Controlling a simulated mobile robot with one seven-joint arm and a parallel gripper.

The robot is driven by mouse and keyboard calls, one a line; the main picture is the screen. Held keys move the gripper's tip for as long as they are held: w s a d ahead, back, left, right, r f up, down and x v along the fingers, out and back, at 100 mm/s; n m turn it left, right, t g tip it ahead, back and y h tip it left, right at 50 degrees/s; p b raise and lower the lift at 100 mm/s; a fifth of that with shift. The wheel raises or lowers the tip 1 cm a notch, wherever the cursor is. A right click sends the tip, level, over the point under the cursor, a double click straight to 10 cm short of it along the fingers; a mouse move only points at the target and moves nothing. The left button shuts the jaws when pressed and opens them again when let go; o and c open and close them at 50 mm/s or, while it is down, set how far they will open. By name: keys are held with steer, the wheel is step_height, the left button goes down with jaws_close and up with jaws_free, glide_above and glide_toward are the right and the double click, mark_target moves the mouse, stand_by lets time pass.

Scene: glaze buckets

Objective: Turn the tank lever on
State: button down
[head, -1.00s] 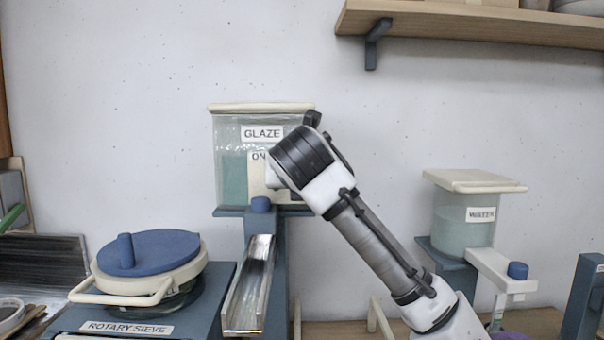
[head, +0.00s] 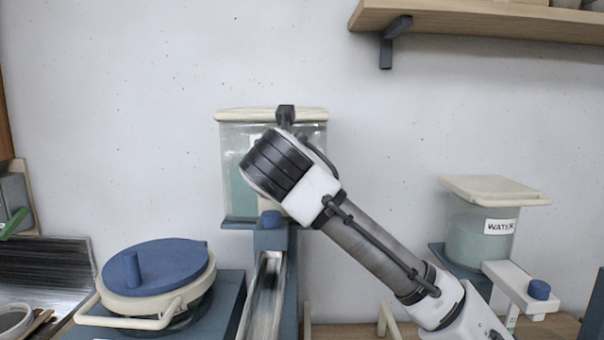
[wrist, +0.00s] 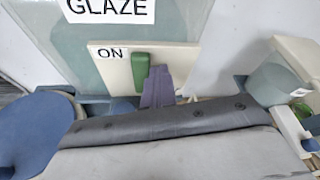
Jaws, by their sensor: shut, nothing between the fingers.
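The glaze tank (head: 232,185) is a clear box with a cream lid, pale green glaze inside, against the wall. My wrist covers much of its front in the head view. In the wrist view, the tank (wrist: 95,58) carries a GLAZE label and a cream plate (wrist: 110,66) with an ON label on its left. The green lever (wrist: 140,70) stands roughly upright on the plate, just right of the ON label. My gripper (wrist: 157,75) is shut and empty, close against the lever's right side; I cannot tell whether they touch. The head view hides the fingers and lever.
Below the tank are a blue post (head: 270,238) and metal chute (head: 262,295). The rotary sieve (head: 155,268) with its blue lid stands to the left. A water tank (head: 478,235) is at the right. A wooden shelf (head: 480,25) hangs at the upper right.

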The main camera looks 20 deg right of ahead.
steer(key=shift+a+r+n, duration=0.15)
steer(key=shift+n, duration=0.25)
steer(key=shift+w+a, duration=0.1)
stand_by(0.3)
steer(key=shift+p, duration=0.35)
